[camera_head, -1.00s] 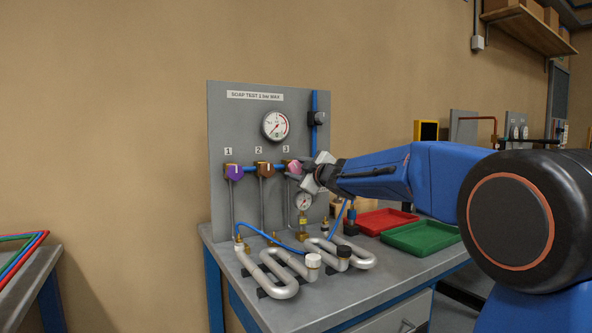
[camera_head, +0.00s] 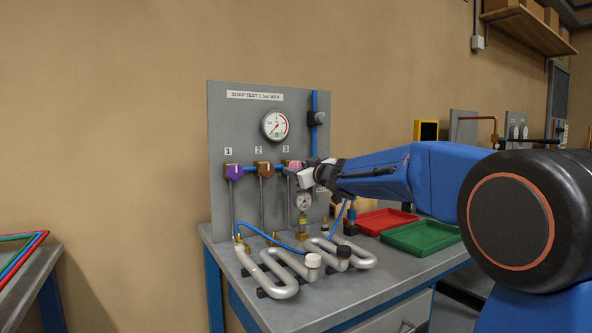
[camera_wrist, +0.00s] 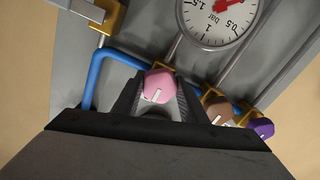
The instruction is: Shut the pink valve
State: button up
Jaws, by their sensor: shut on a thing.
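The pink valve (camera_wrist: 159,86) has a faceted knob with a white mark and sits between my gripper's two fingers in the wrist view. My gripper (camera_wrist: 158,100) is shut on this knob. In the head view the pink valve (camera_head: 291,165) is under the label 3 on the grey panel (camera_head: 225,120), partly hidden by my gripper (camera_head: 299,173). The brown valve (camera_head: 264,167) and the purple valve (camera_head: 234,171) stand to its left; in the wrist view the brown (camera_wrist: 216,109) and purple (camera_wrist: 262,128) ones are to the right.
A round pressure gauge (camera_head: 275,125) is above the valves. A small gauge (camera_head: 303,202) is just below my gripper. Silver coils (camera_head: 285,288) and a blue hose (camera_head: 275,238) lie on the bench. Red (camera_head: 383,220) and green (camera_head: 419,249) trays are to the right.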

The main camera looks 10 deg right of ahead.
jog(key=shift+f, duration=0.2)
jog(key=o, duration=1.1)
jog(key=shift+r, duration=0.1)
jog(key=shift+c, duration=0.2)
jog(key=v, duration=1.7)
jog(key=shift+s, duration=0.15)
